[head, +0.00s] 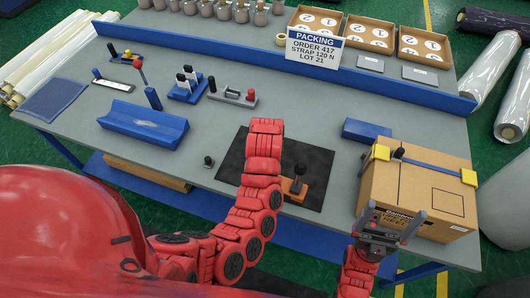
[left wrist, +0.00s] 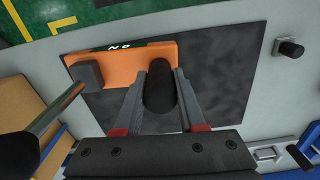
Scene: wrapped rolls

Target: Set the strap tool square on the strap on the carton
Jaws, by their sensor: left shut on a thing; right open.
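The strap tool (head: 292,189) has an orange base and a black upright grip. It is at the dark mat (head: 247,186); I cannot tell whether it touches it. In the left wrist view, my left gripper (left wrist: 160,88) is shut on the black grip, with the orange base (left wrist: 120,58) beyond the fingers. The head view does not show these fingers clearly. The carton (head: 405,195) stands at the table's right end, with a blue strap (head: 430,164) over its top and yellow corner pieces. My right gripper (head: 392,222) is open and empty at the carton's near face.
A blue block (head: 366,131) lies behind the carton. A blue cradle (head: 143,125) and a small black-topped post (head: 208,162) are left of the mat. A blue rail (head: 300,68) and a packing sign (head: 315,48) stand at the back. Grey tabletop is clear between mat and carton.

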